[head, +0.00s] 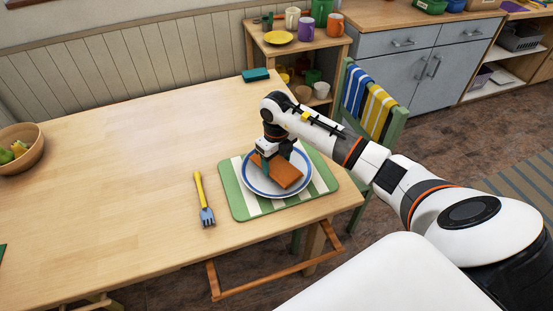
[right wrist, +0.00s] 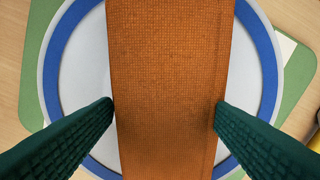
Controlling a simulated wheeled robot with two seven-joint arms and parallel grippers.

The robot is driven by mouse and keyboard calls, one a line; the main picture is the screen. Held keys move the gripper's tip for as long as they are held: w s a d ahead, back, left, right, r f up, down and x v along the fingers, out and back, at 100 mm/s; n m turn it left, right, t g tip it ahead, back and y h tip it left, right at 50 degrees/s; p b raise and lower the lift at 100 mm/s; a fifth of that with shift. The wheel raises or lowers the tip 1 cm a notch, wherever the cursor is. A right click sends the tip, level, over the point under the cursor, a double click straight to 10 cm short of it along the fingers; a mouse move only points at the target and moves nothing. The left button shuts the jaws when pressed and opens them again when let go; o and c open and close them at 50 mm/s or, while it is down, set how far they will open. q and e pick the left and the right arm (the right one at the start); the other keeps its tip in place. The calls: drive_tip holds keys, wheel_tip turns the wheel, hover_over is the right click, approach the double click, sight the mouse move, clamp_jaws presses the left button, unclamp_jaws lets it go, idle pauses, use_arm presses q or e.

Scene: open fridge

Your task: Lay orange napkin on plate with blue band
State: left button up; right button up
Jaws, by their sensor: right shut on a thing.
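The orange napkin (head: 285,173) is a folded rectangle over the white plate with a blue band (head: 247,182). My right gripper (head: 273,167) points down over the plate and is shut on the napkin. In the right wrist view the two dark green fingers (right wrist: 164,104) press on both long sides of the napkin (right wrist: 168,60), and the plate's blue band (right wrist: 54,70) shows around it. I cannot tell whether the napkin touches the plate. My left gripper is not in view.
The plate is on a green and white striped placemat (head: 237,204) near the table's edge. A fork with a yellow handle (head: 201,190) lies to its left. A wooden bowl (head: 22,150) stands at far left, and a teal block (head: 255,75) at the back. The middle of the table is clear.

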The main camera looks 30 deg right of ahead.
sight(277, 163)
drive_tip(key=shift+f, duration=0.1)
drive_tip(key=shift+f+b, duration=0.3)
drive_tip(key=o, duration=1)
drive_tip(key=shift+r, duration=0.1)
drive_tip(key=shift+r, duration=0.25)
wheel_tip(277, 163, up, 12)
drive_tip(key=shift+r+b, duration=0.1)
drive_tip(key=shift+b, duration=0.4)
